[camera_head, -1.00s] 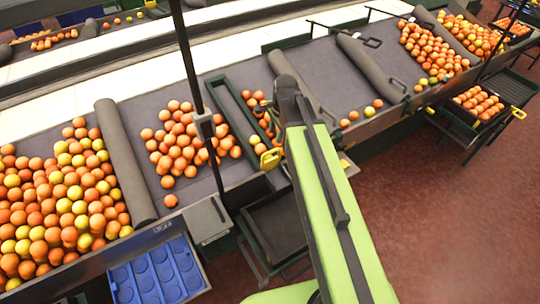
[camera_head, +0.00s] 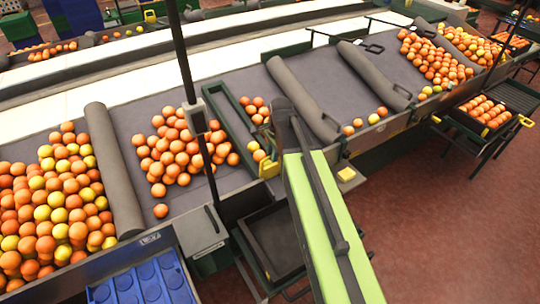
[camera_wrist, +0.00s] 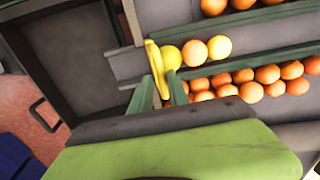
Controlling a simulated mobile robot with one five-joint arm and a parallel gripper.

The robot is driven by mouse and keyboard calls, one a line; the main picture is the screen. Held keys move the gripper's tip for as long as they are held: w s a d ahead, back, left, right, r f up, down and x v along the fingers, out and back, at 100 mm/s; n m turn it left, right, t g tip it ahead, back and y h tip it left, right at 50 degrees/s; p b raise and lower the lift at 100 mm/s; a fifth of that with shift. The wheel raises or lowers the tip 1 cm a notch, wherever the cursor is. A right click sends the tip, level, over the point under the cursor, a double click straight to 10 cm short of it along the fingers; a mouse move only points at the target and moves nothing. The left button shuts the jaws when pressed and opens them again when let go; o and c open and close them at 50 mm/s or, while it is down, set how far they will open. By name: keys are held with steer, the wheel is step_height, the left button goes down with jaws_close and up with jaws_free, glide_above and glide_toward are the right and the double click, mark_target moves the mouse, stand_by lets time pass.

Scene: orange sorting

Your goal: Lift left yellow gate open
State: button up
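The left yellow gate (camera_head: 270,167) stands at the lower end of a narrow green-railed lane in the head view, just left of my arm. Oranges and a yellowish fruit lie in the lane behind it. In the wrist view the yellow gate (camera_wrist: 155,65) is a thin upright plate with fruit against its right side. My gripper (camera_wrist: 160,88) has its two green fingers on either side of the gate's lower part. A gap shows between the fingers, but contact with the gate is not clear. In the head view my arm hides the fingers.
A dark empty tray (camera_head: 273,240) is below the lane. Grey rollers and loose oranges cover the sloped belt. A blue tray (camera_head: 140,283) is at bottom left. Open floor lies to the right.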

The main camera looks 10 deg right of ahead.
jaws_close()
steer(key=shift+s+f, duration=0.1)
steer(key=shift+s, duration=0.05)
stand_by(0.9)
